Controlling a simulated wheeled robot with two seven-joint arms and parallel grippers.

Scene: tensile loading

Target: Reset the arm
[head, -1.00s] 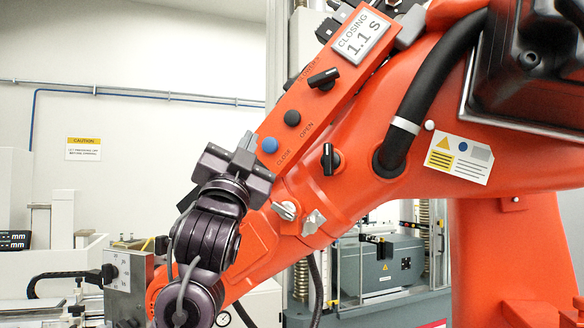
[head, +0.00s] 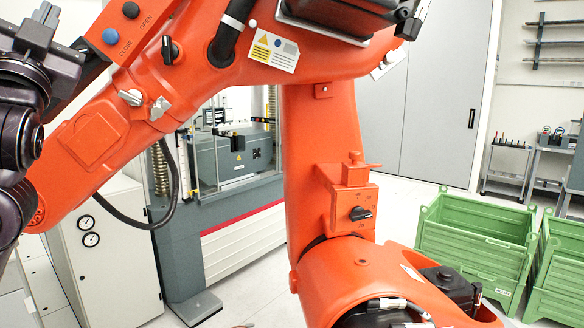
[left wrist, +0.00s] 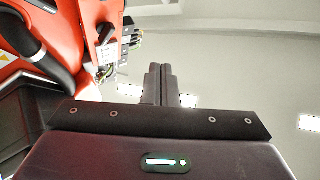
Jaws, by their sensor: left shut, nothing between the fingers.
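A large orange industrial arm (head: 180,75) fills the middle of the head view, with its upright column (head: 322,140) and a rounded base (head: 370,275). A control strip on it carries a blue CLOSE button (head: 111,36) and a dark OPEN button (head: 131,10). My left gripper (head: 46,14) is at the upper left of the head view, close to the strip and left of the blue button. In the left wrist view its two fingers (left wrist: 160,84) are together and empty, pointing up beside the orange arm (left wrist: 85,30). My right gripper is not in view.
Green metal crates (head: 478,245) stand on the floor at the right. A grey testing machine (head: 235,150) is behind the orange arm. A light cabinet with gauges (head: 100,250) is at lower left. A tool cart (head: 507,165) stands at the back right. Floor shows between them.

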